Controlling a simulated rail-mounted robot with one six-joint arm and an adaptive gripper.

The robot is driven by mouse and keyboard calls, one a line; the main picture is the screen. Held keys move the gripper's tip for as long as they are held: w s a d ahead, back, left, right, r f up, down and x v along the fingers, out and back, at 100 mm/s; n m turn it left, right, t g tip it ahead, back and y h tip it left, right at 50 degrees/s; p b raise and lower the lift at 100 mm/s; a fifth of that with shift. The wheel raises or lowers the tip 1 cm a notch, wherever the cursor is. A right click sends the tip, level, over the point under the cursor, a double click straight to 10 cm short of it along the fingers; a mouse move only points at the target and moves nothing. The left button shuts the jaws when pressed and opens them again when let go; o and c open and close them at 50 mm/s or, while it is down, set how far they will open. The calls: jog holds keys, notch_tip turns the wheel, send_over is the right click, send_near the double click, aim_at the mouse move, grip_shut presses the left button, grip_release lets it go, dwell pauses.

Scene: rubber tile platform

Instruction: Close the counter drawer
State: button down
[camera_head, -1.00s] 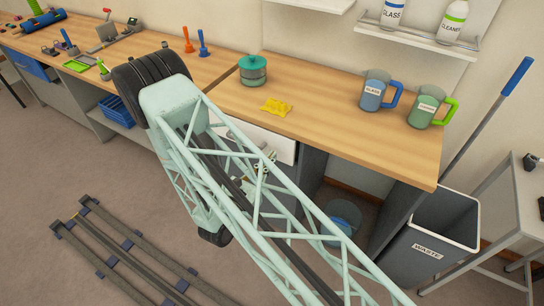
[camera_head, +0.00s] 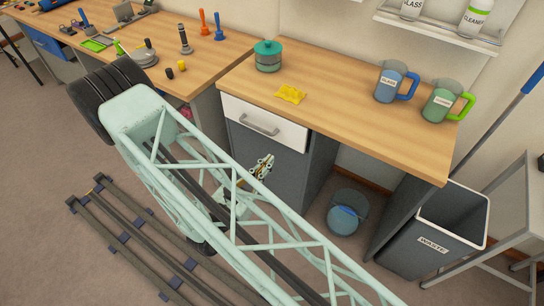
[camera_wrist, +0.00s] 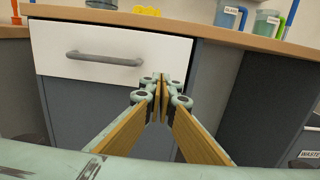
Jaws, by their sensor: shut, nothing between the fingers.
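The counter drawer (camera_head: 262,124) has a white front with a grey bar handle (camera_head: 259,128), below the wooden counter top. The drawer front (camera_wrist: 75,45) and its handle (camera_wrist: 105,58) fill the upper left of the wrist view. The front looks about flush with the grey cabinet, but I cannot tell whether a small gap is left. My gripper (camera_head: 266,163) is shut and empty, in front of the cabinet near the drawer's lower right. In the wrist view its closed fingertips (camera_wrist: 161,86) overlap the drawer's lower right corner; contact cannot be told.
The counter top (camera_head: 340,110) bears a teal-lidded pot (camera_head: 267,57), a yellow cloth (camera_head: 290,94) and two mugs. A waste bin (camera_head: 432,235) stands at the right, and a blue round container (camera_head: 345,215) sits under the counter. Floor rails (camera_head: 140,235) lie at the left.

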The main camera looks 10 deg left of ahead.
jog(key=shift+v, duration=1.15)
